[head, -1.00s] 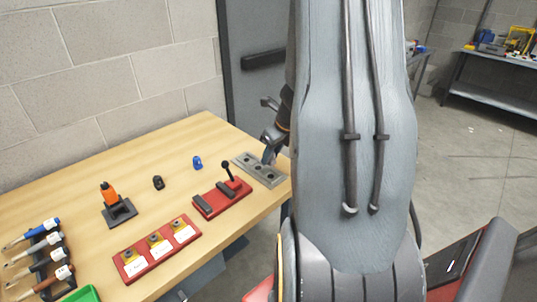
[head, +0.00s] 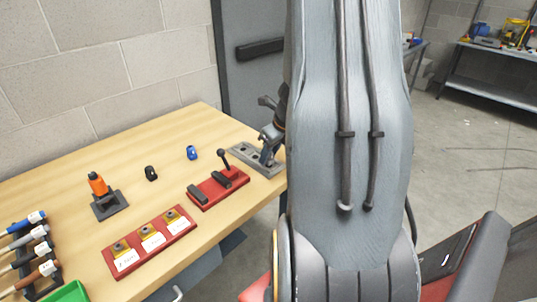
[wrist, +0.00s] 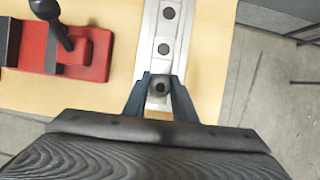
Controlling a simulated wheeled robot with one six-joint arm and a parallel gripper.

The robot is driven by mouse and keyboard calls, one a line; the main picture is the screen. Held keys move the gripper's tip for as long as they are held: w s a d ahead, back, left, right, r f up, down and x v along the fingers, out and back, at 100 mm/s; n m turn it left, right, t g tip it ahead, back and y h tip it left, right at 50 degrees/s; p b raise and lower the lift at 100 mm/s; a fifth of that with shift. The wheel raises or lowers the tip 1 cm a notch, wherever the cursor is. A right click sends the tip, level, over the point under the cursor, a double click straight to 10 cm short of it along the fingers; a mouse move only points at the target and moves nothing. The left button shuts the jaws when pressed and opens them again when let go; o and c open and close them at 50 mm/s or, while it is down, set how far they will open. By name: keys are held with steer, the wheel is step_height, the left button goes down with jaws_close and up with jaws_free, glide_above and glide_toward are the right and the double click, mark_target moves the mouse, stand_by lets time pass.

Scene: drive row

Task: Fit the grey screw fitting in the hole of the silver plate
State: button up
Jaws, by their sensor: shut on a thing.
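The silver plate (head: 240,147) lies at the right end of the wooden table. In the wrist view the plate (wrist: 150,30) runs away from me, with two dark round holes showing beyond my gripper. My gripper (wrist: 161,84) is shut on the grey screw fitting (wrist: 160,87), which sits between the fingertips over the plate's near end. The fitting covers whatever is beneath it, so I cannot tell whether it is in a hole or above one. In the head view my gripper (head: 266,157) is low at the plate, and the fitting cannot be made out.
A red base with a black lever (head: 218,188) stands beside the plate on the left. A blue part (head: 192,153), a black part (head: 151,173), an orange tool on a stand (head: 97,185) and a red labelled board (head: 150,241) are farther left. The table edge is close on the right.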

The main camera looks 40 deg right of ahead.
steer(key=shift+f, duration=0.1)
stand_by(0.3)
steer(key=o, duration=1.1)
steer(key=p+v, duration=0.1)
steer(key=v, duration=0.6)
steer(key=shift+r, duration=0.4)
steer(key=shift+s, duration=0.15)
